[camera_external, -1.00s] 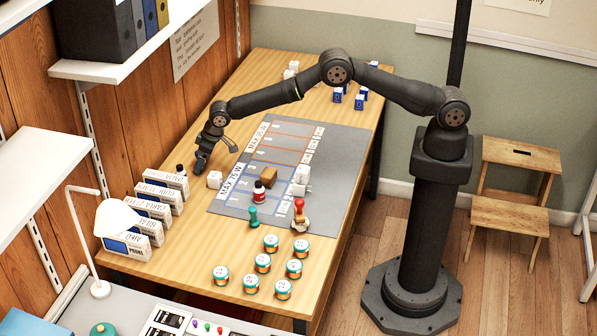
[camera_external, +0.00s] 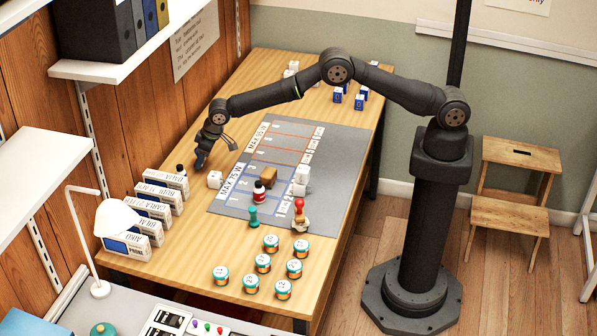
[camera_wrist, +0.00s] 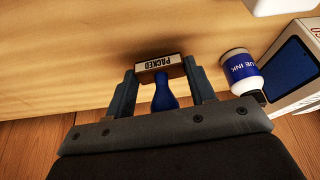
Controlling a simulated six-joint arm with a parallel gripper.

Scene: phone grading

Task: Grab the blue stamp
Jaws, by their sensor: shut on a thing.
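The blue stamp (camera_wrist: 163,92) shows in the wrist view, with a blue handle and a base whose label reads "PACKED". My gripper (camera_wrist: 162,84) is shut on it, with one finger on each side of the base. In the external view my gripper (camera_external: 201,160) is low at the left edge of the wooden table, and the stamp is hidden or too small to make out there. I cannot tell whether the stamp touches the table.
A blue ink bottle (camera_wrist: 241,72) stands close beside my gripper. Several phone boxes (camera_external: 163,183) stand along the left table edge. A white cube (camera_external: 215,179) is near my gripper. A grey mat (camera_external: 235,207) holds a teal stamp (camera_external: 253,214) and a red stamp (camera_external: 300,214).

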